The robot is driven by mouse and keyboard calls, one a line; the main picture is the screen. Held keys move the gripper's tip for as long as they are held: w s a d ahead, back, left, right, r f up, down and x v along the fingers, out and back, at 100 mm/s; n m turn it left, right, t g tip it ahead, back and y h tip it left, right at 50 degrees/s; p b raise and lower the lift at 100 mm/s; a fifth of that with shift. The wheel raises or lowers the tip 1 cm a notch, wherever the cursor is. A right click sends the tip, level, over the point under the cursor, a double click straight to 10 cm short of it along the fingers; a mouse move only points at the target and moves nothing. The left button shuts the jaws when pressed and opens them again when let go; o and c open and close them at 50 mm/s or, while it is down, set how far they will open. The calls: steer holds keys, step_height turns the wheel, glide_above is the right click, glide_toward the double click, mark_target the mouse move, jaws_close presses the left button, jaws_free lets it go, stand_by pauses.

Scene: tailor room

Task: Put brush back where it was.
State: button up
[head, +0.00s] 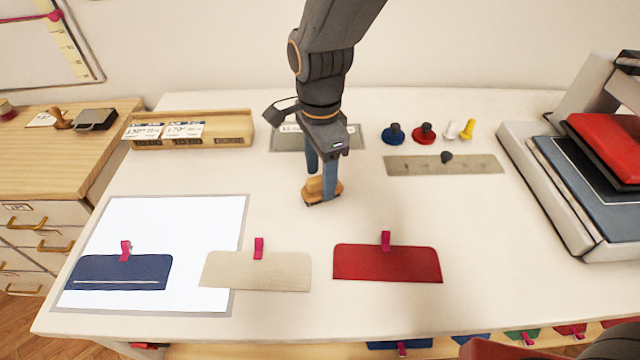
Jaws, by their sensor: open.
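A small wooden brush (316,197) with a dark underside is at the middle of the white table, below my gripper. My gripper (322,182) points down with its two blue-grey fingers spread, one on each side of the brush's body. The fingers are low beside the brush, and I cannot tell whether they touch it. The brush appears to rest on the table. My gripper partly hides the brush and a grey labelled tray (281,143) behind it.
Fabric pieces in blue (120,275), beige (255,272) and red (387,265) lie in front, each with a pink clip. A wooden box (235,130) stands back left. Coloured knobs (423,134) and a grey strip (450,167) lie right. A press (570,215) occupies the right edge.

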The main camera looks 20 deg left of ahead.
mark_target(320, 177)
step_height(320, 177, up, 9)
steer(key=shift+f+b, duration=0.1)
steer(key=shift+b, duration=0.7)
steer(key=d+f+n, duration=0.2)
steer(key=d+n, duration=0.1)
steer(key=d, duration=0.8)
steer(key=s+d+f+n, duration=0.1)
steer(key=d+f+n, duration=0.2)
steer(key=d, duration=0.7)
steer(key=d+f+n+t, duration=0.1)
steer(key=d+f+n, duration=0.1)
steer(key=d, duration=0.9)
steer(key=shift+s+d+f+n, duration=0.2)
steer(key=shift+s+d+n, duration=0.1)
steer(key=shift+n, duration=0.6)
steer(key=shift+s+d, duration=0.15)
steer(key=shift+d, duration=0.05)
